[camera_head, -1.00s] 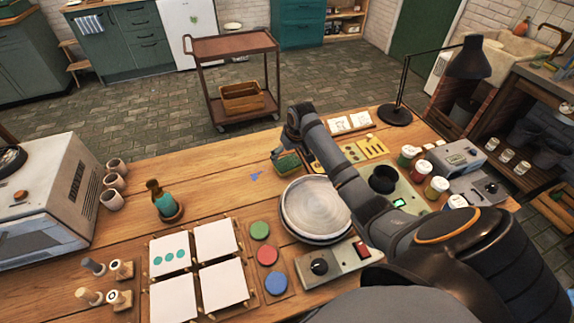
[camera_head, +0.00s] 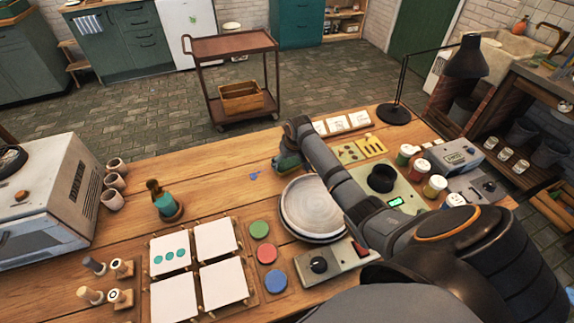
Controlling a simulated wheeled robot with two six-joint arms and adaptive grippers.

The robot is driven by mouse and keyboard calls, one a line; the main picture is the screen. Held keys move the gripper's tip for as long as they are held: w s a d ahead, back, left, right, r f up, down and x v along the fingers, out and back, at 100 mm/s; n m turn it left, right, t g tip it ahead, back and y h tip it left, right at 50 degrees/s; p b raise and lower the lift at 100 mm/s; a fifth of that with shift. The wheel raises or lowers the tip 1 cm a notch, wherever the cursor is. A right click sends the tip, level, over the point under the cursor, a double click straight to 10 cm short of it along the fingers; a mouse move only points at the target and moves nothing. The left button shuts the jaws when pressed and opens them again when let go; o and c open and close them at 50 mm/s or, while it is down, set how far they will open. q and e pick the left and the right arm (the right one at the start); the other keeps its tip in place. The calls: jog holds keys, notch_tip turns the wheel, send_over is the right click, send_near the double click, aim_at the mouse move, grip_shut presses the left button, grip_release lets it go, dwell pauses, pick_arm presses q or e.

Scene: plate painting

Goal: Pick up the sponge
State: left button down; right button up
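The green sponge (camera_head: 288,167) is at the far edge of the table, just behind the turntable (camera_head: 312,207), and is mostly covered by my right gripper. My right gripper (camera_head: 284,158) points down right over it, at the end of the arm that reaches in from the right. Its fingers are too small and too hidden to tell whether they are open or shut on the sponge. I cannot tell whether the sponge rests on the table or is lifted. My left gripper is not in view.
A small blue patch (camera_head: 254,176) lies on the clear wood left of the sponge. Paint jars (camera_head: 435,186) and a control panel (camera_head: 404,194) stand right of the turntable. A black lamp (camera_head: 395,115) stands at the back right. White tiles (camera_head: 214,237) lie in front left.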

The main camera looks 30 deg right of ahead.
aim_at(288, 162)
notch_tip(288, 162, up, 3)
jog(key=shift+r+b, duration=0.1)
jog(key=shift+b, duration=0.2)
jog(key=s+r, duration=0.3)
jog(key=s, duration=0.1)
jog(key=s+d+r, duration=0.1)
jog(key=s+r, duration=0.2)
jog(key=s, duration=0.1)
jog(key=s+r, duration=0.2)
jog(key=s, duration=0.2)
jog(key=shift+s+d+r, duration=0.1)
jog(key=shift+d+r, duration=0.15)
jog(key=shift+r, duration=0.15)
jog(key=shift+s+d+r+p, duration=0.15)
jog(key=shift+s+r+p, duration=0.15)
jog(key=shift+p, duration=0.1)
jog(key=shift+s+a+r, duration=0.15)
jog(key=shift+s+a, duration=0.05)
jog(key=shift+s, duration=0.35)
jog(key=shift+c, duration=0.2)
